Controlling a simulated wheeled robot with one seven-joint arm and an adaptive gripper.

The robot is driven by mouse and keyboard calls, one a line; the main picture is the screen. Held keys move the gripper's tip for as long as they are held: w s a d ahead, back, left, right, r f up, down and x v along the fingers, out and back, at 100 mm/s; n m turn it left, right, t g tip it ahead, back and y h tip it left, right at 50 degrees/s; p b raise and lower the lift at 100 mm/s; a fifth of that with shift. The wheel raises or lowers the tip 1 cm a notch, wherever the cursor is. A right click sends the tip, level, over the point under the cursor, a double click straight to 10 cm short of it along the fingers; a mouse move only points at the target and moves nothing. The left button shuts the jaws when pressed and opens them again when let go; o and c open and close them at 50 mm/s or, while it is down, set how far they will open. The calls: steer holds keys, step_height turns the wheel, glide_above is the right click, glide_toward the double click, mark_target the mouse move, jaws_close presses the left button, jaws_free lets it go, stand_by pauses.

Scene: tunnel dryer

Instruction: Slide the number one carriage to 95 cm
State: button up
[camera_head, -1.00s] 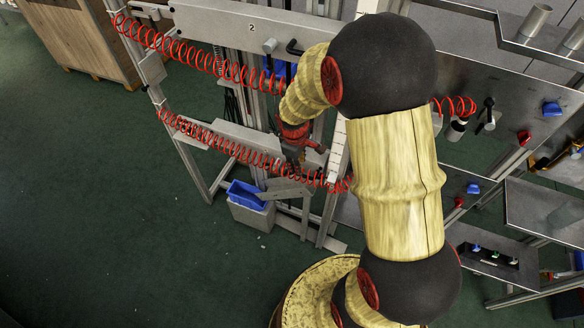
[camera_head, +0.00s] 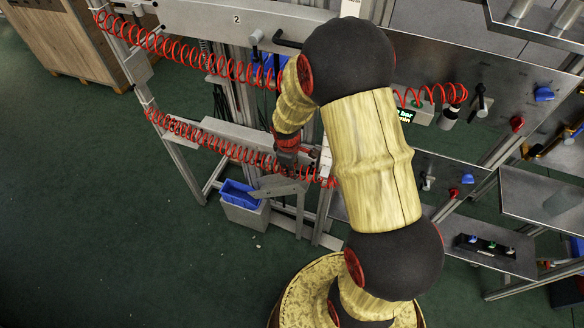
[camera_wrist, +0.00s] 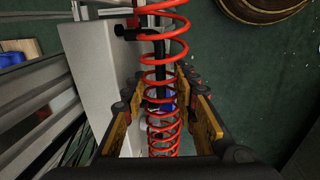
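The lower carriage (camera_head: 235,132) is a grey plate on the rail frame, below the upper carriage marked "2" (camera_head: 200,18). No number shows on the lower one. My gripper (camera_head: 287,160) is at the lower carriage's right end, beside the red coiled hose. In the wrist view, my gripper (camera_wrist: 165,118) is open, with a finger on each side of the red coil (camera_wrist: 163,75) and a black bar handle (camera_wrist: 159,48). The grey carriage body (camera_wrist: 98,75) is just left of the fingers. Contact with the handle cannot be told. A white scale strip (camera_head: 325,160) is partly hidden by my arm.
A grey bin (camera_head: 245,215) with a blue tray (camera_head: 238,194) stands below the lower carriage. Steel panels and shelves (camera_head: 545,200) with knobs are at the right. A wooden crate (camera_head: 60,40) is at the upper left. The green floor at left is clear.

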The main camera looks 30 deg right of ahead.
steer(key=shift+c, duration=0.4)
jaws_close()
stand_by(0.5)
